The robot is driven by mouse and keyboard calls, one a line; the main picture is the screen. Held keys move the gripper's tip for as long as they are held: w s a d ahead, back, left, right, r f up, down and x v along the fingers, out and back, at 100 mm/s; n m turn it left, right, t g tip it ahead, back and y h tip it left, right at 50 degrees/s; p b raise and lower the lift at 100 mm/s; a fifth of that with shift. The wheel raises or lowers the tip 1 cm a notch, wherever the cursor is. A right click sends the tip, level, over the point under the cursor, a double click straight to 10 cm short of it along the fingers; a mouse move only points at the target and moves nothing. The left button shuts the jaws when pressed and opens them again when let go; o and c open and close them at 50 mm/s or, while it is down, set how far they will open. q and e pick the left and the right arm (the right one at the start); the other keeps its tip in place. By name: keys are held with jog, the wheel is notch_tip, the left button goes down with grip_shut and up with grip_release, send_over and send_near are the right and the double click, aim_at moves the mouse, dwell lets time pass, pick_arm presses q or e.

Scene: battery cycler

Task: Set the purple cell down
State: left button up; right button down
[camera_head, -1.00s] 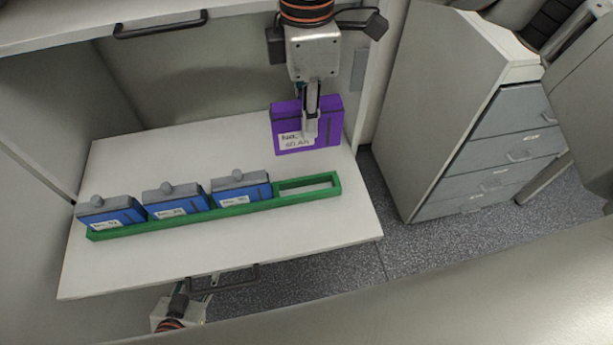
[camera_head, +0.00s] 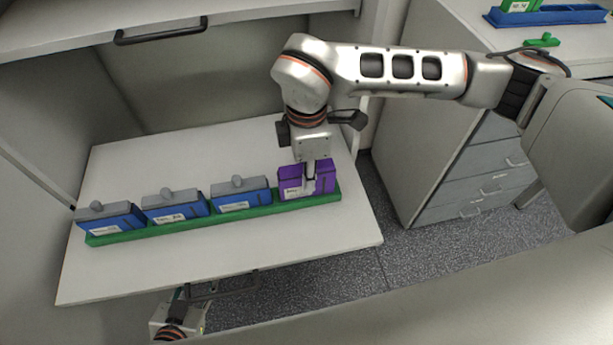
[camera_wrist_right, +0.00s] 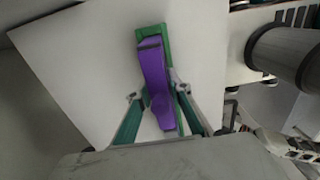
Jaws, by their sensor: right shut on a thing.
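The purple cell (camera_head: 291,188) stands upright at the right end of the green rack (camera_head: 252,211), in line with the blue cells. Its lower edge meets the rack at the slot; whether it rests on the bottom is hidden. My right gripper (camera_head: 311,180) is shut on the purple cell from above. In the right wrist view the purple cell (camera_wrist_right: 153,66) lies between my right gripper's fingers (camera_wrist_right: 155,97), with the green rack (camera_wrist_right: 167,36) beneath it. My left gripper (camera_head: 186,296) is at the bottom left, by the drawer handle; its fingers are unclear.
Three blue cells with grey tops, the left (camera_head: 108,220), middle (camera_head: 176,208) and right (camera_head: 240,196), fill the other slots. The rack stands on a white surface (camera_head: 225,260) with bare room around it. A grey drawer cabinet (camera_head: 425,150) stands to the right.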

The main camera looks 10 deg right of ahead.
jog(key=shift+f, duration=0.7)
jog(key=shift+f, duration=0.2)
jog(key=c, duration=1.8)
grip_release()
jog(key=shift+c, duration=0.2)
jog(key=shift+r, duration=0.25)
notch_tip(320, 180, up, 12)
jog(key=shift+f, duration=0.1)
